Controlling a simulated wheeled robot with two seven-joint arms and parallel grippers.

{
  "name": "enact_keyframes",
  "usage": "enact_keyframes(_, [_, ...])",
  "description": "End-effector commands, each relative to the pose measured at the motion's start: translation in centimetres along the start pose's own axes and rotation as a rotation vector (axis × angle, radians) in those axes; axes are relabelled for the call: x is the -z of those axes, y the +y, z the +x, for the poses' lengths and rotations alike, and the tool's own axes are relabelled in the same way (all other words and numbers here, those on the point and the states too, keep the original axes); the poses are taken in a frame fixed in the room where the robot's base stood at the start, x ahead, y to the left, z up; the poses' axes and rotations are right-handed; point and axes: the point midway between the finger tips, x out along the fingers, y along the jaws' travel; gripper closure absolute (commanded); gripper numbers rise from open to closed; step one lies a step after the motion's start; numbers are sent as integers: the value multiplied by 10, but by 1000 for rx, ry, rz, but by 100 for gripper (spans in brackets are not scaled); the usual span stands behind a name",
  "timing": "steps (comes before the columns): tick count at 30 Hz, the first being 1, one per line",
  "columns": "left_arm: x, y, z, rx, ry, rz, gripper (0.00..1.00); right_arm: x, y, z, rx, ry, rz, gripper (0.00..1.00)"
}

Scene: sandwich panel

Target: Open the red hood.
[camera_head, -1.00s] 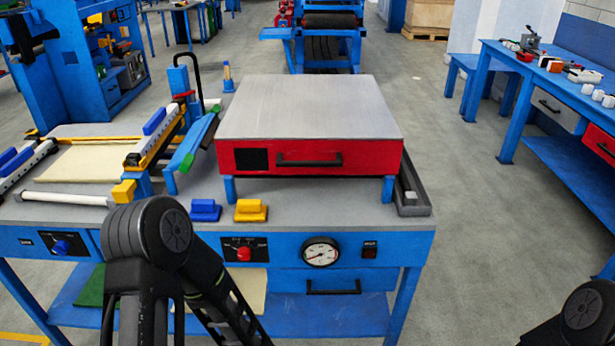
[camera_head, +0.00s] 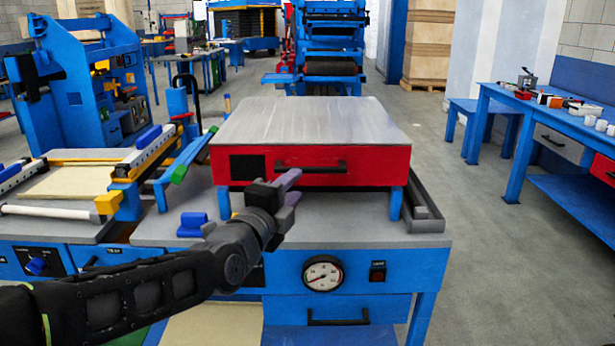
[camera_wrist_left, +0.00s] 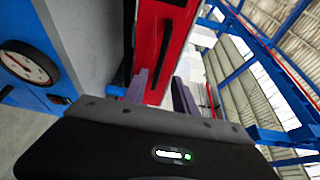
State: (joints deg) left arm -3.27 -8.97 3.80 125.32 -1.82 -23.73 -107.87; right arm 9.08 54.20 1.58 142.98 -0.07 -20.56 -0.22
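The red hood (camera_head: 375,165) is a wide box with a red front and a grey metal top, standing level on blue legs on the workbench. A black bar handle (camera_head: 318,166) runs across its front; in the left wrist view the handle (camera_wrist_left: 164,48) shows on the red face (camera_wrist_left: 150,25). My left gripper (camera_head: 291,188) is in front of the hood, just below and left of the handle's middle. Its fingers (camera_wrist_left: 162,95) are spread with nothing between them. The handle lies beyond the fingertips, apart from them. My right gripper is not in view.
A blue block (camera_head: 191,224) lies left of the gripper. A grey tray (camera_head: 425,208) is right of the hood. A frame with yellow and blue parts (camera_head: 125,180) stands left.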

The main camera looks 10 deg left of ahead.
Motion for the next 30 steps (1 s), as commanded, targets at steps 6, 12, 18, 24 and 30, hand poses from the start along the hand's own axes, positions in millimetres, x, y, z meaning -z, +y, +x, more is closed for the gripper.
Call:
enact_keyframes(6, [0, 1, 2, -2, 0, -2, 66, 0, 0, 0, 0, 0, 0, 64])
enact_keyframes(12, [0, 1, 19, -3, 1, -3, 66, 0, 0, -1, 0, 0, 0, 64])
enact_keyframes(18, [1, 2, 51, -4, 1, -5, 66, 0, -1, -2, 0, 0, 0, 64])
enact_keyframes(24, [0, 1, 74, -2, 0, -4, 66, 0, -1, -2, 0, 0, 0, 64])
enact_keyframes(30, [0, 1, 79, -2, 0, -4, 66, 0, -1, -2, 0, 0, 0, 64])
